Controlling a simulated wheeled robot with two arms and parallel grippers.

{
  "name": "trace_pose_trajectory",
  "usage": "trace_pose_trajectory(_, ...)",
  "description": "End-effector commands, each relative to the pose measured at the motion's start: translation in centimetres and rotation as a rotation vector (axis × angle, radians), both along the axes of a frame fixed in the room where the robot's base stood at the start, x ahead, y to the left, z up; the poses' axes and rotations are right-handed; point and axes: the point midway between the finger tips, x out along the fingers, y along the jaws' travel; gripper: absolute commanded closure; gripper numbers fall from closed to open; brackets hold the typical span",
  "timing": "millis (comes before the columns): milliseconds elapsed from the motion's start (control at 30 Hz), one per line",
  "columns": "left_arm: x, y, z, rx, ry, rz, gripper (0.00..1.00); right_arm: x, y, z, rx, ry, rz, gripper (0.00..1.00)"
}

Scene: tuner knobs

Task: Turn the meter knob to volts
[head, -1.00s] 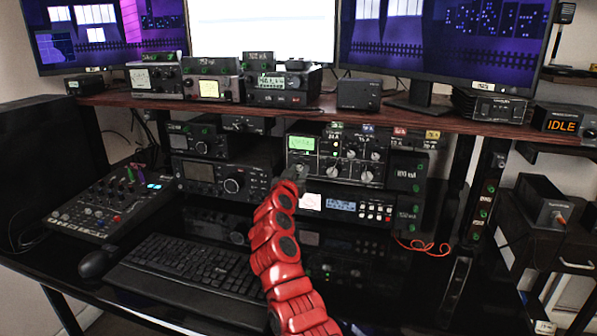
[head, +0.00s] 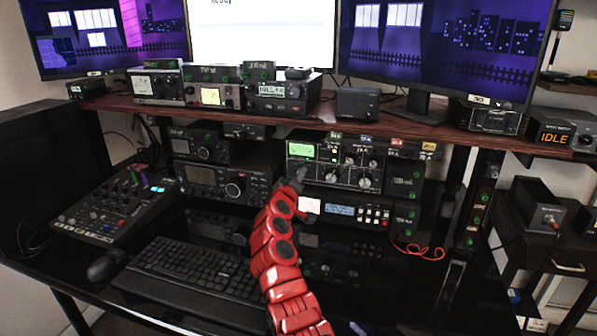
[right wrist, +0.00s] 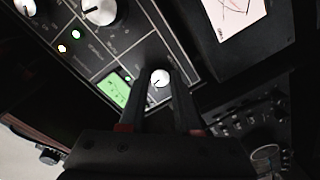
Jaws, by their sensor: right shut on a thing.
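The tuner panel (head: 346,154), black with several silver-faced knobs and a lit green meter (head: 301,151), stands under the shelf in the head view. In the right wrist view the green meter (right wrist: 115,91) appears tilted, and a small silver-faced knob (right wrist: 160,78) sits beside it on the panel. My right gripper (head: 301,173) is at the panel's lower left, just below the meter. In the right wrist view its fingers (right wrist: 163,82) are closed around that small knob, one on each side. The knob's printed labels are too small to read. My left gripper is not in view.
Larger silver knobs (right wrist: 103,10) are close by on the same panel. A box with a blue display (head: 341,210) stands below the tuner. The shelf (head: 230,114) runs above. A keyboard (head: 190,277) and a mixer (head: 108,205) lie on the desk at left.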

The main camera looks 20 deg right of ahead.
Motion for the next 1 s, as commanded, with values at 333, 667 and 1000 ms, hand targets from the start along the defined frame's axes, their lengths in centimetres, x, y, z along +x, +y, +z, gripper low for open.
trace_pose_trajectory(333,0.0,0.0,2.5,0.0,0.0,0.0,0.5,0.0,0.1,0.1,-0.244,0.17,0.001,1.0)
trace_pose_trajectory(667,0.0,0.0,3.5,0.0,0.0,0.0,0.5,0.0,0.1,0.1,-0.383,0.26,0.001,1.0)
trace_pose_trajectory(1000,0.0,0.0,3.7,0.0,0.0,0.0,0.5,0.0,0.1,0.0,-0.425,0.287,0.001,1.0)
